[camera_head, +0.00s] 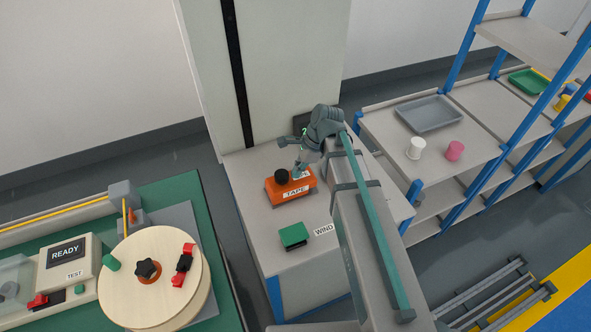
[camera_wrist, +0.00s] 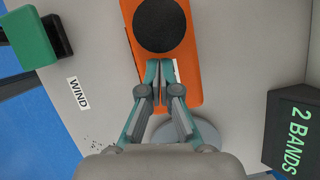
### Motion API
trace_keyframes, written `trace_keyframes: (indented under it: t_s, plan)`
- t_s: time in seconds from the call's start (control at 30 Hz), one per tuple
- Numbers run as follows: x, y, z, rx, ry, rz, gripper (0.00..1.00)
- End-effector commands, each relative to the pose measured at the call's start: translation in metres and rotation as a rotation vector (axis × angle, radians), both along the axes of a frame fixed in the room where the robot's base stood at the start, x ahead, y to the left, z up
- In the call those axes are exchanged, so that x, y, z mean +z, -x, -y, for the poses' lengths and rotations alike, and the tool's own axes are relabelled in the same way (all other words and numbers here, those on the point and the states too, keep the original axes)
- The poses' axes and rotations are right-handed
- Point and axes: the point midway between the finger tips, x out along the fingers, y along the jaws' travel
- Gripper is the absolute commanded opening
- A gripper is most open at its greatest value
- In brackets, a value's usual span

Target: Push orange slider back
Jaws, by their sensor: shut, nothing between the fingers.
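The orange slider (camera_head: 289,188) lies on a grey cabinet top, with a black round knob (camera_head: 282,176) on it and a TAPE label on its front. In the wrist view the orange slider (camera_wrist: 189,62) runs up and down the picture, with its black knob (camera_wrist: 159,25) near the top edge. My gripper (camera_head: 298,173) is at the slider's right rear part in the head view. In the wrist view my gripper (camera_wrist: 159,64) is shut and empty, its fingertips over the orange surface just below the knob. Whether the tips touch the slider or knob I cannot tell.
A green block (camera_head: 293,236) with a WIND label stands nearer the front of the cabinet top. A dark box reading 2 BANDS (camera_wrist: 292,132) stands on the other side of my gripper. Shelves with a grey tray (camera_head: 430,113) are at the right.

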Motion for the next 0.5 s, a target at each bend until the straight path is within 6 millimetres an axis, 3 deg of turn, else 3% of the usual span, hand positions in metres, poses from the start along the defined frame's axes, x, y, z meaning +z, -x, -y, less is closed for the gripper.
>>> trace_keyframes:
  t_s: [0.17,0.5]
  plan:
    - [0.003,-0.002,0.023,-0.004,0.005,0.001,0.00]
    - [0.051,-0.007,0.041,-0.002,0.006,0.007,0.00]
